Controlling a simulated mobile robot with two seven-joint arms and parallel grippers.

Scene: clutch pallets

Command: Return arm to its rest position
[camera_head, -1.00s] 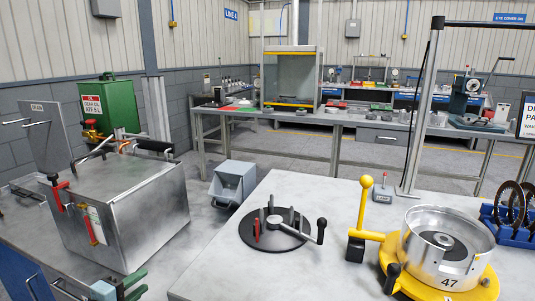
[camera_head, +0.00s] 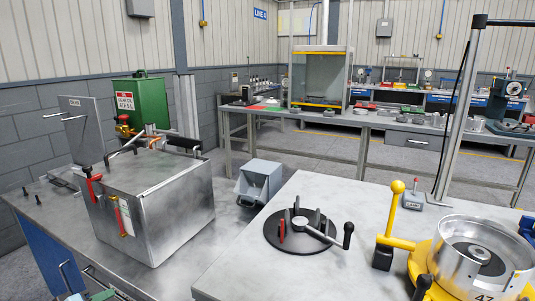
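A small green and pale blue part (camera_head: 92,297), likely of my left gripper, shows at the bottom left edge. It is cut off by the frame, so its fingers and anything between them cannot be made out. It is in front of the left bench, below the steel box (camera_head: 172,212). My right arm and gripper are out of view. On the pale table (camera_head: 240,262), a black round plate (camera_head: 285,241) with a lever stands apart from a yellow fixture (camera_head: 420,262). The fixture holds a steel drum (camera_head: 482,258), cut off at the bottom right.
A green oil tank (camera_head: 142,100) stands behind the steel box. A grey post (camera_head: 462,120) rises behind the fixture. The back bench (camera_head: 340,117) carries a glass cabinet (camera_head: 320,76). The pale table's left front is bare.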

